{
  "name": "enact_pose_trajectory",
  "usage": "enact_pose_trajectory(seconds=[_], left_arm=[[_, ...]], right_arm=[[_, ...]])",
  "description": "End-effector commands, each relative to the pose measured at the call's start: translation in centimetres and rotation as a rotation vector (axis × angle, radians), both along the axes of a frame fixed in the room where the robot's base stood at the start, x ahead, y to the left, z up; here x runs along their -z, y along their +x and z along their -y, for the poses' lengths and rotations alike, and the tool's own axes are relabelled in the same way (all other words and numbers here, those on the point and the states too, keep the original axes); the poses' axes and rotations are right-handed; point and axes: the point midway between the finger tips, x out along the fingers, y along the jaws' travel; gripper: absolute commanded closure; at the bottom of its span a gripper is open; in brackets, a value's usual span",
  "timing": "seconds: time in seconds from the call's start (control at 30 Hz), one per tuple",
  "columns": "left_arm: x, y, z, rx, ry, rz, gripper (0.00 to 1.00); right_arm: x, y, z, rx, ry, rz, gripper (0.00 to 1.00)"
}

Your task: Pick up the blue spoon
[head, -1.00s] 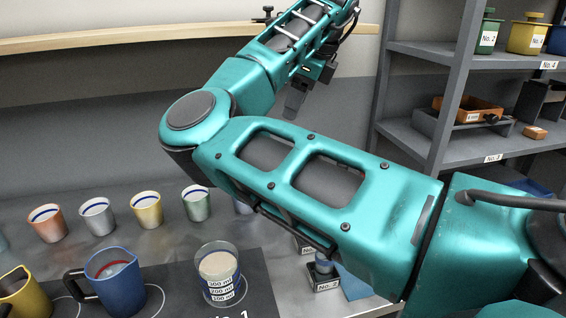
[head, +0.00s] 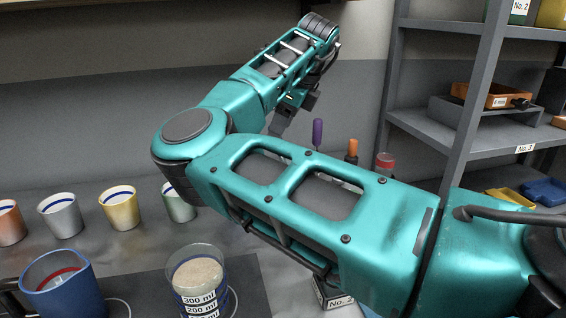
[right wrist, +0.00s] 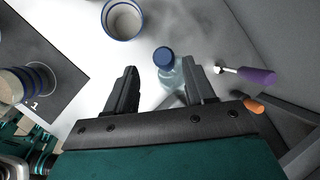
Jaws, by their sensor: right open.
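I cannot make out a spoon that is clearly blue. A purple-handled utensil with a thin metal shaft (right wrist: 257,76) lies right of my right gripper in the right wrist view; its purple handle (head: 318,133) shows above my arm in the head view. An orange handle (right wrist: 254,105) is just below it there, and also in the head view (head: 352,148). My right gripper (right wrist: 159,70) is open, its fingers apart. A clear bottle with a blue cap (right wrist: 163,57) appears between the fingers, not visibly gripped. My right arm hides much of the bench in the head view. My left gripper is out of view.
A blue mug (head: 62,287), a measuring beaker (head: 196,278) and several coloured cups, including a yellow one (head: 119,208), stand at left. A grey shelf (head: 455,110) rises at right. A pale cup (right wrist: 124,19) is beyond the fingers.

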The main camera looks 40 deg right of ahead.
Motion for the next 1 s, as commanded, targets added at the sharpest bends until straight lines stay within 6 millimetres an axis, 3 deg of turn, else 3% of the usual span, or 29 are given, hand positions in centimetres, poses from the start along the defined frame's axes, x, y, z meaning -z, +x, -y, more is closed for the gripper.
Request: enact_pose_trajectory(seconds=[0.5,0.77,1.0], left_arm=[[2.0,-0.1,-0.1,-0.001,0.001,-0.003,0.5],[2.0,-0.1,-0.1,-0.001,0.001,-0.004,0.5],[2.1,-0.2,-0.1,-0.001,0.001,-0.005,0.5]], right_arm=[[5.2,2.6,0.3,0.0,0.0,0.0,0.46],[5.4,2.8,0.2,0.0,0.0,0.001,0.46],[5.3,2.8,0.2,0.0,-0.001,0.0,0.67]])
